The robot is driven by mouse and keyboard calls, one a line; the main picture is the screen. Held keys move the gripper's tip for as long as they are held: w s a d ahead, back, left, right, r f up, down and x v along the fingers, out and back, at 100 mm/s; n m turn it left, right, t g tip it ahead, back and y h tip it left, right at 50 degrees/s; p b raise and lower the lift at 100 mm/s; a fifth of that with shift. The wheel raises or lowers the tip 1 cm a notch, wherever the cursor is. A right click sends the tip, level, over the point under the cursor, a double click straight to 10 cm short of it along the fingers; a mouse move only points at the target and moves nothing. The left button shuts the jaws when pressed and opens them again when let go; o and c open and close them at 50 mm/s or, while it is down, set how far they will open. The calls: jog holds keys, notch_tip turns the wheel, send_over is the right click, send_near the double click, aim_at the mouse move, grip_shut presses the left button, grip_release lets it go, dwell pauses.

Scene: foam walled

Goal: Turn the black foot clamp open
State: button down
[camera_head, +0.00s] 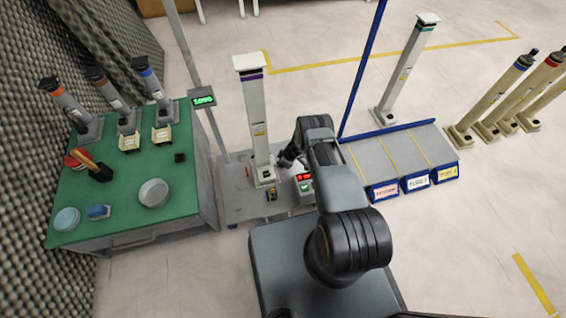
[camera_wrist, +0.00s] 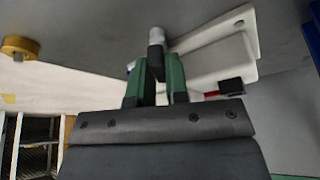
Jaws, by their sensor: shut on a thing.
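The tall white column (camera_head: 256,110) with a purple band stands upright on a grey platform (camera_head: 235,205). My gripper (camera_head: 284,160) is low at the column's right side, close to its foot (camera_head: 265,177). In the wrist view the two green fingers of my gripper (camera_wrist: 161,78) are shut on a short dark post with a pale end, which I take for the black foot clamp (camera_wrist: 156,56). The part between the fingers is mostly hidden. The pale foot plate (camera_wrist: 215,50) lies just beside it. How far the clamp is turned cannot be told.
A green table (camera_head: 115,215) with tubes, a round dish (camera_head: 154,192) and a mallet (camera_head: 95,168) stands left. A small red-lit box (camera_head: 304,182) is right of the column foot. A grey rack (camera_head: 400,155) with blue edges and a blue post (camera_head: 362,70) stand further right.

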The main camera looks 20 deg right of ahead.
jog(key=c, duration=1.1)
grip_release()
jog(key=p+v, duration=0.6)
jog(key=v, duration=0.7)
jog(key=shift+s+d+r, duration=0.15)
jog(key=shift+d+r, duration=0.05)
jog(key=shift+r, duration=0.1)
